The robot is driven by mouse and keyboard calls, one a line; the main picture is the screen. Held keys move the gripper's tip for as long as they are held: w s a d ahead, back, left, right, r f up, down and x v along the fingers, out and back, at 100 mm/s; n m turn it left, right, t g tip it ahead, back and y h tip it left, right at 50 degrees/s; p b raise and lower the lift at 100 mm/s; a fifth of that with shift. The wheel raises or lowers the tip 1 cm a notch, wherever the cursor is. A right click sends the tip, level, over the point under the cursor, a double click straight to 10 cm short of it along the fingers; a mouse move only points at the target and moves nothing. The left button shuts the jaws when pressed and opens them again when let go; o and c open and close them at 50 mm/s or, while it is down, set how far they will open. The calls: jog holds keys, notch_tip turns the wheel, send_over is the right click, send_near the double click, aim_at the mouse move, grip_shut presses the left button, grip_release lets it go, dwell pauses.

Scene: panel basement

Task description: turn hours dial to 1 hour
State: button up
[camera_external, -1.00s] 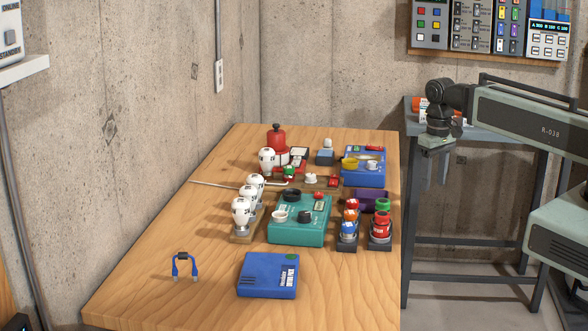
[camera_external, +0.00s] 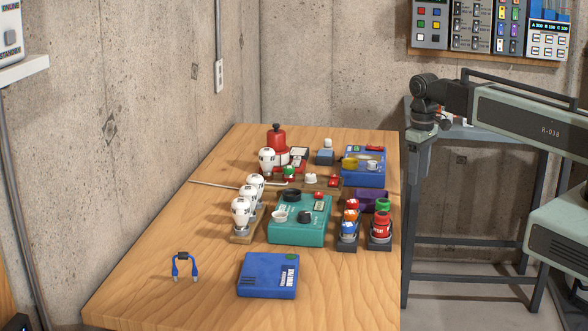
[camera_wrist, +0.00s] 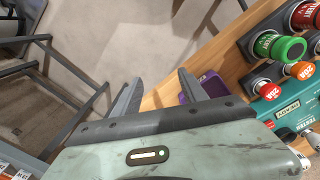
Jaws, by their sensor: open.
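I cannot tell which knob is the hours dial; no hours marking is readable. A teal box (camera_external: 300,232) with black and white knobs stands mid-table. A blue box (camera_external: 362,178) with a yellow knob and a white knob stands at the far right of the table. My gripper (camera_external: 413,198) hangs pointing down just off the table's right edge, apart from everything on it. In the wrist view my gripper (camera_wrist: 158,88) is open and empty, with its two fingers spread. A corner of the teal box (camera_wrist: 287,115) shows there at the right.
Red and green plugs (camera_external: 381,222) and orange and blue ones (camera_external: 348,225) stand in dark racks near the right edge. A purple block (camera_external: 372,199) is behind them. White bulbs (camera_external: 241,213) line the left. A blue pack (camera_external: 268,276) lies in front. The table's left front (camera_external: 140,285) is bare.

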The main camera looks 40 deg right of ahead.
jog(key=w+a+r+n+p, duration=0.1)
jog(key=w+a+r+n, duration=0.15)
jog(key=w, duration=0.75)
notch_tip(320, 180, up, 3)
jog(key=n+p, duration=0.4)
jog(key=p, duration=0.1)
send_over(311, 174)
jog(key=shift+a+r, duration=0.1)
jog(key=shift+s+b, duration=0.1)
jog(key=shift+b, duration=0.25)
notch_tip(311, 174, down, 8)
jog(key=b, duration=0.8)
grip_shut()
